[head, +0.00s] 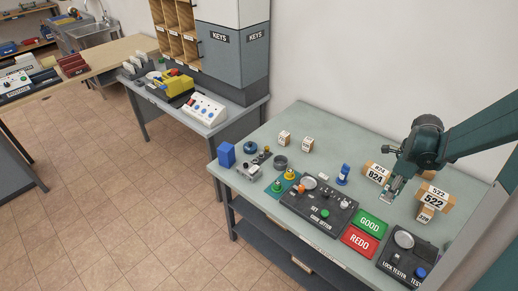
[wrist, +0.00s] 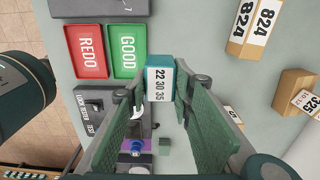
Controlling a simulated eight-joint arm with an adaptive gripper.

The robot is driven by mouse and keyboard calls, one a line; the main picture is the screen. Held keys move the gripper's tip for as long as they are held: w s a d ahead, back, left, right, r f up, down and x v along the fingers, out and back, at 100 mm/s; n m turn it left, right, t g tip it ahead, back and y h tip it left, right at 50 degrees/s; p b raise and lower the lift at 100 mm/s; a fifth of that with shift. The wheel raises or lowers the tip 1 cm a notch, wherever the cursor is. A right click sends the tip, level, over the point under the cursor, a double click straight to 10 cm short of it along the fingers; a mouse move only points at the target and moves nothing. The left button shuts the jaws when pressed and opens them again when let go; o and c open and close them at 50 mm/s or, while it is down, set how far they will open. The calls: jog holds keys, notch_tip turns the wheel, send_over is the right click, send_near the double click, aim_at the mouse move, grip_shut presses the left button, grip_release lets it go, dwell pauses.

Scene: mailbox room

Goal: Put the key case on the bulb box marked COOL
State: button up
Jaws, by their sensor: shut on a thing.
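My gripper (wrist: 161,92) is shut on a small teal block with a white label (wrist: 160,82) reading 22 30 35. In the head view my gripper (head: 388,190) is over the right part of the green-grey bench (head: 262,133), and the held block is barely visible. I cannot tell from its look whether this block is the key case. No box with a readable COOL mark shows. Two small pale boxes with dark print, a left one (head: 284,138) and a right one (head: 308,145), stand at the back of the bench; their print is too small to read.
Cardboard boxes marked 824 (head: 377,173) and 522 (head: 434,198) stand close to my gripper. Green GOOD (head: 370,223) and red REDO (head: 359,241) trays lie at the front, beside a dark tester panel (head: 320,204). The back middle is mostly clear.

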jog(key=w+a+r+n+p, duration=0.35)
jog(key=w+a, duration=0.55)
jog(key=w, duration=0.4)
notch_tip(320, 180, up, 8)
jog(key=n+p, duration=0.7)
jog(key=n, duration=0.8)
send_over(226, 147)
jog(key=shift+w+f+m, duration=0.1)
jog(key=shift+m, duration=0.15)
jog(key=shift+f+p, duration=0.35)
jog(key=shift+f, duration=2.8)
jog(key=shift+f, duration=1.85)
